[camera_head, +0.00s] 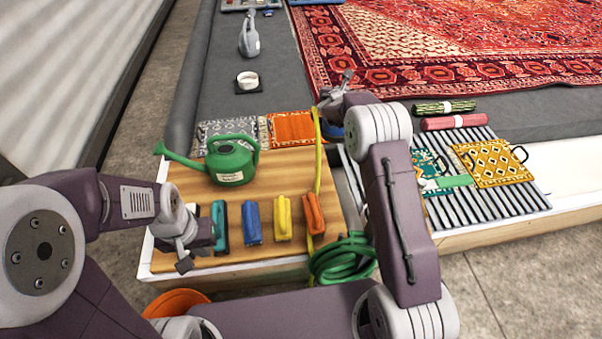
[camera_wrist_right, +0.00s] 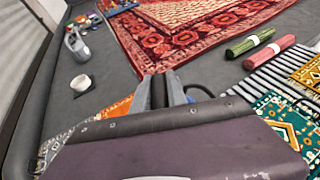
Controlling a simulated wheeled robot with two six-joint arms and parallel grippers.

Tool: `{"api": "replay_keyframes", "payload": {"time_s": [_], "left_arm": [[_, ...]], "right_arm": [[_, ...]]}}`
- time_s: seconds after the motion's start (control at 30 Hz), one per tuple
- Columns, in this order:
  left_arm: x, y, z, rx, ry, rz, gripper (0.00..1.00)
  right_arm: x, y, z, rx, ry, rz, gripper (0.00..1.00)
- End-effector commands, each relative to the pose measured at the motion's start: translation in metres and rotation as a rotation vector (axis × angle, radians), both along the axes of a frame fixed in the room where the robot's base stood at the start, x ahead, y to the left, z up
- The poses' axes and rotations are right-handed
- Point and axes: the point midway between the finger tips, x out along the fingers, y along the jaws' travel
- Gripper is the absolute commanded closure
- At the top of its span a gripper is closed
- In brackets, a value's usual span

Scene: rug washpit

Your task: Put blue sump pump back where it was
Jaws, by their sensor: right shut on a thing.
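The blue sump pump (camera_head: 335,131) is mostly hidden in the head view behind my right arm; only a bit of blue shows at the far right corner of the wooden board. My right gripper (camera_head: 334,92) is just above it, shut on it. In the right wrist view my right gripper (camera_wrist_right: 165,92) points away over the grey floor, with a dark part of the pump and a black loop beside it. My left gripper (camera_head: 188,262) hangs over the front left of the board, near the brushes; its jaw gap is not clear.
The wooden board (camera_head: 185,180) holds a green watering can (camera_head: 231,162) and several coloured brushes. A yellow strap (camera_head: 318,165) and green hose (camera_head: 342,258) lie at its right. A slatted rack (camera_head: 490,200) with small rugs stands right. The grey floor (camera_head: 270,85) behind has free room.

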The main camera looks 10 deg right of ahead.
Motion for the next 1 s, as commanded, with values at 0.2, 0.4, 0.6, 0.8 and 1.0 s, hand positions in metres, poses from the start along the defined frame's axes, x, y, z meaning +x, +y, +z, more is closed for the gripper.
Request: {"api": "replay_keyframes", "payload": {"time_s": [0.2,0.4,0.6,0.8,1.0], "left_arm": [[0.000,0.000,-0.034,0.000,0.000,0.000,1.00],[0.000,0.000,-0.046,0.000,0.000,0.000,1.00],[0.000,0.000,-0.047,0.000,0.000,0.000,1.00],[0.000,0.000,-0.060,0.000,0.000,0.000,1.00],[0.000,0.000,-0.077,0.000,0.000,0.000,1.00]], "right_arm": [[0.001,-0.001,-0.030,-0.002,-0.009,-0.002,1.00],[0.001,0.000,-0.042,-0.002,-0.009,-0.002,1.00],[0.000,0.002,-0.043,-0.003,-0.009,0.000,1.00],[-0.007,0.025,-0.059,-0.002,-0.007,0.003,1.00],[-0.020,0.059,-0.082,-0.002,-0.007,0.004,1.00]]}}
